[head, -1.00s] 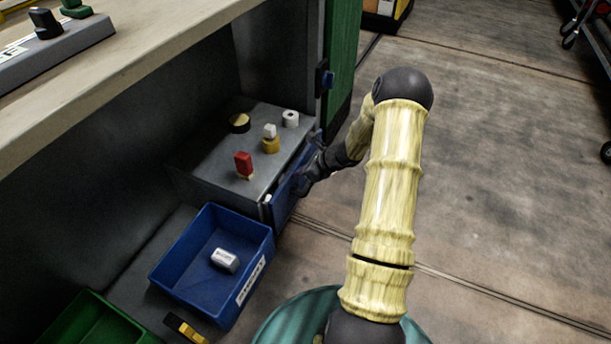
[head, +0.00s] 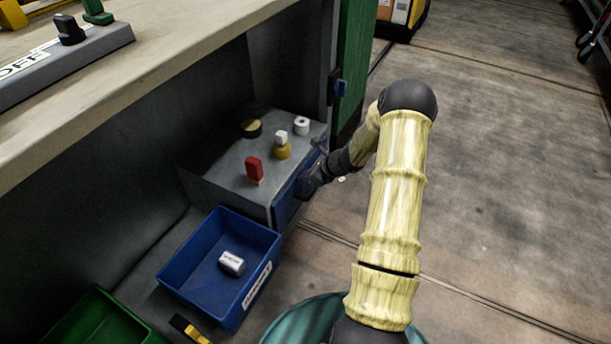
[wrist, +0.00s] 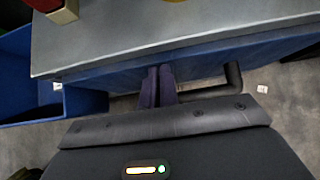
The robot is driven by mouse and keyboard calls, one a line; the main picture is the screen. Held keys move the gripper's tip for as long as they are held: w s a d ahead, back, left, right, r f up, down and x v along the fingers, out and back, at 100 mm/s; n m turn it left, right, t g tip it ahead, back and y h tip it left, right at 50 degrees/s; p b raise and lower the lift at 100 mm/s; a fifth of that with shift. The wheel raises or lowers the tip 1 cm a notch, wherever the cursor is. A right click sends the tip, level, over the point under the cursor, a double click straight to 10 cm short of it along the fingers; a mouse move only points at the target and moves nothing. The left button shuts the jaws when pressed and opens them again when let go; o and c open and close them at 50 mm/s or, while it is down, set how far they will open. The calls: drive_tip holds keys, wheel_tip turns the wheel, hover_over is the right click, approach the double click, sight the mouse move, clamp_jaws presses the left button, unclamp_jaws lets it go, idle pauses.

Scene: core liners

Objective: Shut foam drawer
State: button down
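The drawer's blue front (head: 287,207) is at the right-hand face of a low grey cabinet (head: 222,168). It sits close under the cabinet's top edge, and I see no open gap there. In the wrist view the blue front (wrist: 205,66) runs as a strip below the grey top, with a dark handle (wrist: 233,80) to the right of my fingers. My gripper (wrist: 159,72) has its two dark fingers together, tips at the blue front, with nothing seen between them. In the head view my gripper (head: 306,183) is partly hidden by my arm. The drawer's inside is hidden.
On the cabinet top stand a red block (head: 254,168), a yellow and white piece (head: 282,149), a white roll (head: 301,125) and a dark round tin (head: 251,128). A blue bin (head: 190,292) holding a white item (head: 232,263) is beside the cabinet. Open floor lies right.

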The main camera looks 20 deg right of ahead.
drive_tip(key=s+d+f+p+v, duration=0.1)
drive_tip(key=p+v, duration=0.5)
drive_tip(key=v, duration=0.6)
drive_tip(key=shift+s+d+f, duration=0.2)
drive_tip(key=shift+s, duration=0.35)
drive_tip(key=s+a+r+n+g+h+p, duration=0.15)
drive_tip(key=s+a+r+n+p, duration=0.25)
drive_tip(key=s+a+r+n, duration=0.4)
drive_tip(key=s+a+r+n+g+h+p, duration=0.15)
drive_tip(key=s+a+r+n+p, duration=0.35)
drive_tip(key=r+n, duration=0.65)
drive_tip(key=s+a+r+n+g+h+p, duration=0.1)
drive_tip(key=s+a+r+n+h+p, duration=0.3)
drive_tip(key=a+r+n, duration=0.6)
wheel_tip(320, 180, up, 39)
drive_tip(key=d+m+y+p, duration=0.1)
drive_tip(key=p, duration=3.5)
drive_tip(key=shift+s+d+f, duration=0.2)
drive_tip(key=shift+s+d, duration=0.05)
drive_tip(key=shift+s, duration=0.2)
